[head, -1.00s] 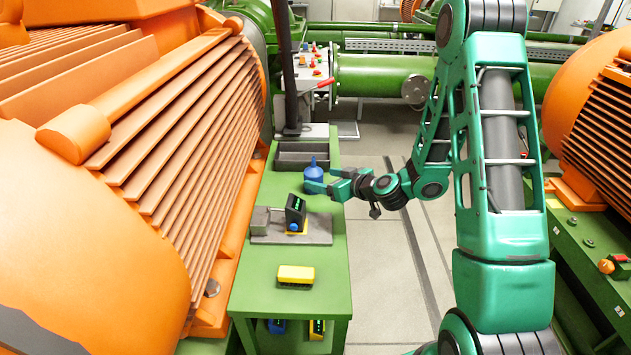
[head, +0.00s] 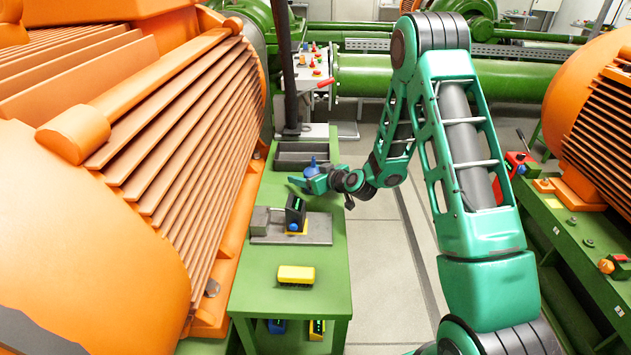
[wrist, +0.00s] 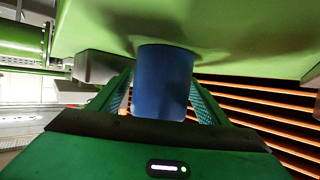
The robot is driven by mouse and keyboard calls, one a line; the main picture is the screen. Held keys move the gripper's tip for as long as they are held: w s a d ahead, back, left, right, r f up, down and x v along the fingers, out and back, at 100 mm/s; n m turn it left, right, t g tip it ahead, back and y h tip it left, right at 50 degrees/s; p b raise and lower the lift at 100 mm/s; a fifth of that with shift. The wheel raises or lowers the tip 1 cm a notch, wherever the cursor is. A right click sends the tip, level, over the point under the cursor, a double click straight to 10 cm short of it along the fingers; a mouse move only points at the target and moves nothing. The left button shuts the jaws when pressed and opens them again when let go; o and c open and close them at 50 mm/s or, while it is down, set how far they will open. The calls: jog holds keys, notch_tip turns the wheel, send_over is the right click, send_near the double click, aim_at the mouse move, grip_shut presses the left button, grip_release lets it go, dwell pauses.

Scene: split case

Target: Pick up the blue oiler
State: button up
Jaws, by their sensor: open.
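The blue oiler (head: 311,166) stands on the green bench, towards its far end; my gripper hides its lower part in the head view. My gripper (head: 304,183) reaches in from the right at the oiler. In the wrist view the blue body of the oiler (wrist: 163,80) sits between the two green fingers, one on each side. The fingers are open, with a narrow gap on the left and right of the body. I cannot tell whether either finger touches it.
The green bench (head: 262,325) also holds a grey tray (head: 300,160) behind the oiler, a dark device on a grey plate (head: 318,230) in front, and a yellow case (head: 296,275) nearer. A large orange finned motor (head: 120,230) borders the bench on the left.

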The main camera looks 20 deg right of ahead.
jog(key=c, duration=1.3)
jog(key=shift+o, duration=0.2)
jog(key=shift+r, duration=0.25)
jog(key=shift+r, duration=1.6)
jog(key=shift+a+r, duration=0.3)
jog(key=shift+r, duration=0.05)
jog(key=a+r, duration=0.6)
jog(key=a, duration=0.5)
jog(key=shift+s+r, duration=0.25)
jog(key=shift+s, duration=0.1)
